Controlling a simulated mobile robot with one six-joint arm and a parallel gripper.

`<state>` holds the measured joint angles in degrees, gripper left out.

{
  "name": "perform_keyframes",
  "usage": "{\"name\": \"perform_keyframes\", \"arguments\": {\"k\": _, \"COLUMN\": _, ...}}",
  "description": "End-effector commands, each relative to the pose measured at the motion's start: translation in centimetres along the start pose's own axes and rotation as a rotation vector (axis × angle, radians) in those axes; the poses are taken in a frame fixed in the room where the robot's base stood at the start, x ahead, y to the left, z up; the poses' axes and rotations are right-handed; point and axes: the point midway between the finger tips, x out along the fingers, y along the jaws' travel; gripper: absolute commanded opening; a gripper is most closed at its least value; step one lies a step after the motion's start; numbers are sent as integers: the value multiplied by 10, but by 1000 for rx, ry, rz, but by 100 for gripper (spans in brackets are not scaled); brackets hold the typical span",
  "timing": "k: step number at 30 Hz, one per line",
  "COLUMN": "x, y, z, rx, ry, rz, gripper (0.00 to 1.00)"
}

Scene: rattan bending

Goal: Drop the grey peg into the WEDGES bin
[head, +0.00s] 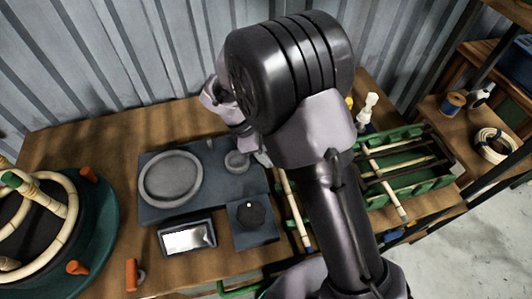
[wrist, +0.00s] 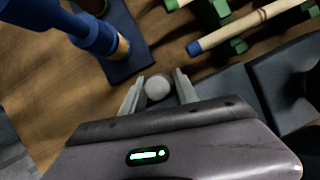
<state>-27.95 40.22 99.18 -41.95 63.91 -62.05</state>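My gripper (wrist: 159,88) shows in the wrist view with its two fingers apart. A round pale grey top (wrist: 157,88) lies between the fingers, with a narrow gap on each side; it may be the grey peg seen end-on, but I cannot tell for sure. In the head view my arm hides most of the gripper, and a small round grey piece (head: 237,161) shows just below it on the dark grey board (head: 153,212). I cannot make out a bin labelled WEDGES in either view.
Green racks (head: 437,183) holding rods stand right of my arm. A blue post (wrist: 92,32) rises close to my gripper. Left are a round jig with a bent cane ring (head: 70,210) and orange pegs (head: 131,274). A dark puck (head: 250,215) sits on the board. Corrugated wall behind.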

Motion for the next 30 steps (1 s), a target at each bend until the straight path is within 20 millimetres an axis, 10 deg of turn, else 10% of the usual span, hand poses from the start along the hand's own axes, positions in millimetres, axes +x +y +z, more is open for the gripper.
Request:
{"name": "perform_keyframes", "arguments": {"k": 11, "x": -3, "y": 0, "z": 1, "rx": 1, "ry": 1, "rz": 1, "gripper": 52}}
{"name": "perform_keyframes", "arguments": {"k": 22, "x": -101, "y": 0, "z": 4, "rx": 0, "ry": 1, "rz": 2, "gripper": 52}}
{"name": "perform_keyframes", "arguments": {"k": 30, "x": -124, "y": 0, "z": 2, "rx": 1, "ry": 0, "rz": 0, "gripper": 52}}
